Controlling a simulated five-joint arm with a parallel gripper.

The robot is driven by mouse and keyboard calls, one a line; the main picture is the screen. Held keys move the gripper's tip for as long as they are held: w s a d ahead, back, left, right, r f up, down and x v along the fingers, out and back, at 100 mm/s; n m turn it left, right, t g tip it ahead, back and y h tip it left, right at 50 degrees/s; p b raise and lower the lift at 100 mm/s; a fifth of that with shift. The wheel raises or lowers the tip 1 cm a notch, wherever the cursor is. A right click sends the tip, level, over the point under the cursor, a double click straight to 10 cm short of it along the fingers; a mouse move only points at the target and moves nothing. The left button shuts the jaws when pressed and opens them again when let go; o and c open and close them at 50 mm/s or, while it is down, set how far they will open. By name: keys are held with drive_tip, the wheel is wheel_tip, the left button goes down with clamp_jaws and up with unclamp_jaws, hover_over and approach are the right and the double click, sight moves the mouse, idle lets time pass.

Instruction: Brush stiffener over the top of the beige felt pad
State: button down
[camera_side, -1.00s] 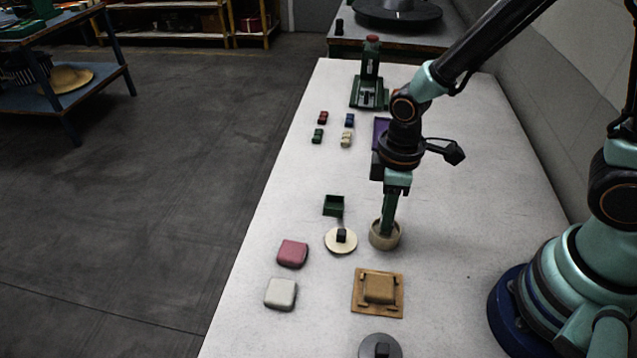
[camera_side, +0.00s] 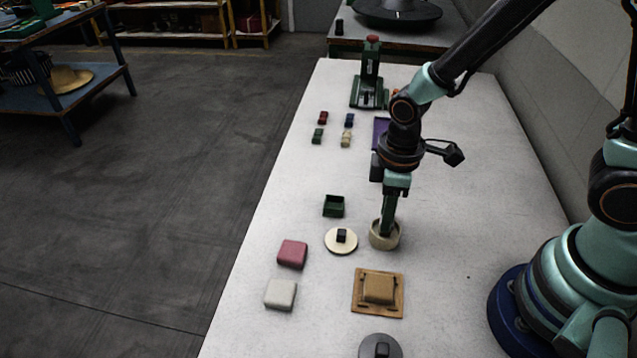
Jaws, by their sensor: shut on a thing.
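The beige felt pad (camera_side: 379,289) sits on a tan wooden board (camera_side: 393,312) near the front of the table, its top clear. My gripper (camera_side: 388,218) points straight down at a round beige pot (camera_side: 384,242), farther back than the pad. It is shut on a narrow thing, probably the brush, whose lower end is down at or inside the pot. The brush's bristles are hidden, and I cannot tell where the fingers end and the handle begins. A round cream lid (camera_side: 335,246) with a black knob lies left of the pot.
A pink pad (camera_side: 292,254) and a pale grey pad (camera_side: 280,294) lie to the left. An empty green tray (camera_side: 334,206) stands behind the lid. Several small coloured blocks and a green press (camera_side: 370,75) are farther back. A grey disc (camera_side: 366,348) lies in front.

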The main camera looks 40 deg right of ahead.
drive_tip(key=shift+r, duration=3.5)
